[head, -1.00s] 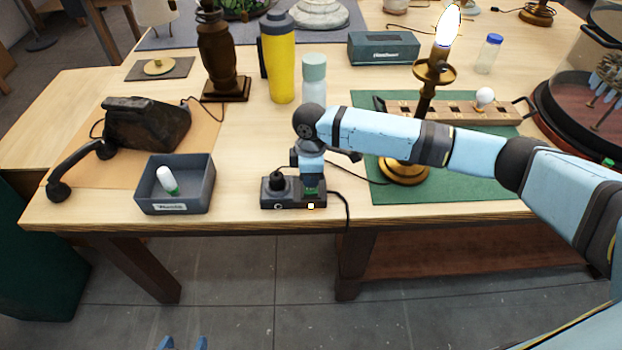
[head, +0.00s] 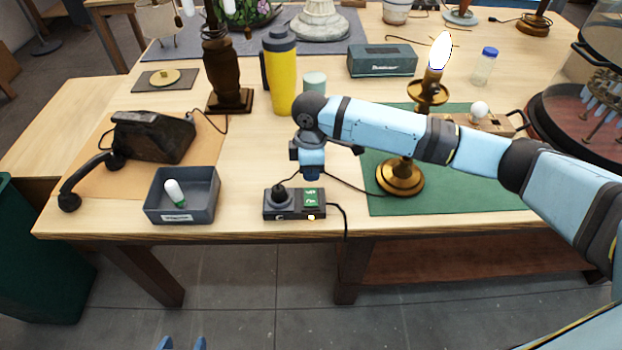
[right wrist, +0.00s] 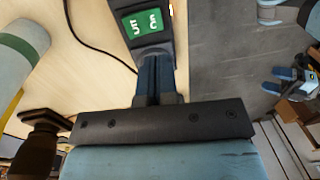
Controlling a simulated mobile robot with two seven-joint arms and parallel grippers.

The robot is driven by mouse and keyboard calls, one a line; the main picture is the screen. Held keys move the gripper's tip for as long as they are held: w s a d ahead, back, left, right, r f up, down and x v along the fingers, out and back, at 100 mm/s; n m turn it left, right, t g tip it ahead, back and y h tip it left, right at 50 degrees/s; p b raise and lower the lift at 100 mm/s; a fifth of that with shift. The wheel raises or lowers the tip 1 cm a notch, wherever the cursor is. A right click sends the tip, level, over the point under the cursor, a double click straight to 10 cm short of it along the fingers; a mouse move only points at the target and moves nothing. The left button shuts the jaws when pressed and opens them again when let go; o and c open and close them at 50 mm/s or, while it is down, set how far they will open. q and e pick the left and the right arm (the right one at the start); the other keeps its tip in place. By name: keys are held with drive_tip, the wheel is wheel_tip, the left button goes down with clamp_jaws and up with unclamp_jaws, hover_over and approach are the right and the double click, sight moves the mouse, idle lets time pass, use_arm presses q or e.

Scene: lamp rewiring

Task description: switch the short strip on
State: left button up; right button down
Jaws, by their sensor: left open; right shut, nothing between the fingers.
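The short strip (head: 294,215) is a small dark power strip near the table's front edge. A black plug (head: 279,194) sits in its left part, and a green rocker switch (head: 311,198) is on its right part. A small orange light glows on its front face. The switch also shows in the right wrist view (right wrist: 146,22). My right gripper (head: 312,177) is shut and empty, just above and behind the switch, apart from it in the head view. The brass candle lamp (head: 402,176) has a lit bulb (head: 440,50). My left gripper (head: 183,343) shows only its fingertips at the bottom edge, open and empty.
A grey tray (head: 181,217) with a small bulb stands left of the strip, and an old telephone (head: 152,136) behind it. A yellow bottle (head: 280,75) and pale-capped bottle (head: 314,82) stand behind my right gripper. Cords run from the strip.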

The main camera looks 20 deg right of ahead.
use_arm(q)
drive_tip(key=shift+f, duration=0.65)
use_arm(e)
drive_tip(key=r, duration=0.5)
drive_tip(key=shift+s+a+r, duration=0.1)
drive_tip(key=shift+s+r, duration=0.15)
use_arm(q)
drive_tip(key=shift+r, duration=0.2)
